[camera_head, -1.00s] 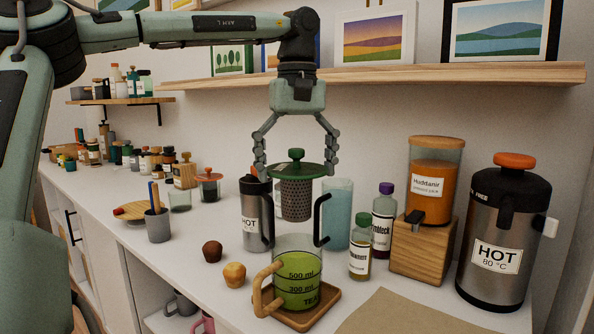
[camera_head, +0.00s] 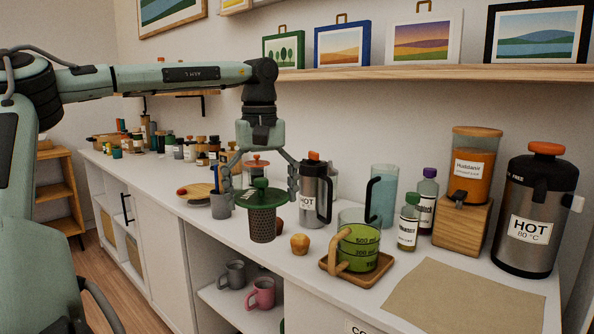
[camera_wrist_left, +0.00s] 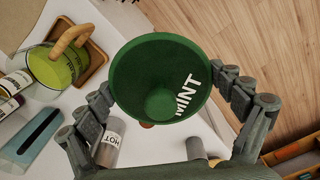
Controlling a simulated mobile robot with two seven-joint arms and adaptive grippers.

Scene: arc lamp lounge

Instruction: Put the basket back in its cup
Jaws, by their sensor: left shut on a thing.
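The basket (camera_head: 262,224) is a dark mesh strainer with a green lid (camera_head: 262,194). My left gripper (camera_head: 260,192) is shut on it by the lid and holds it upright in the air, in front of the counter edge. In the left wrist view the lid (camera_wrist_left: 158,78) reads MINT and sits between the fingers; it hides the mesh below. The glass cup (camera_head: 360,243) holds green liquid, has a wooden handle and stands on a wooden tray (camera_head: 372,275), right of the basket. It also shows in the left wrist view (camera_wrist_left: 58,66). My right gripper is not in view.
A muffin (camera_head: 300,244) stands between basket and cup. Behind are a HOT flask (camera_head: 315,195), a blue pitcher (camera_head: 381,198) and bottles (camera_head: 408,226). A brown mat (camera_head: 465,305) lies right of the tray. Mugs (camera_head: 261,293) sit on the shelf below.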

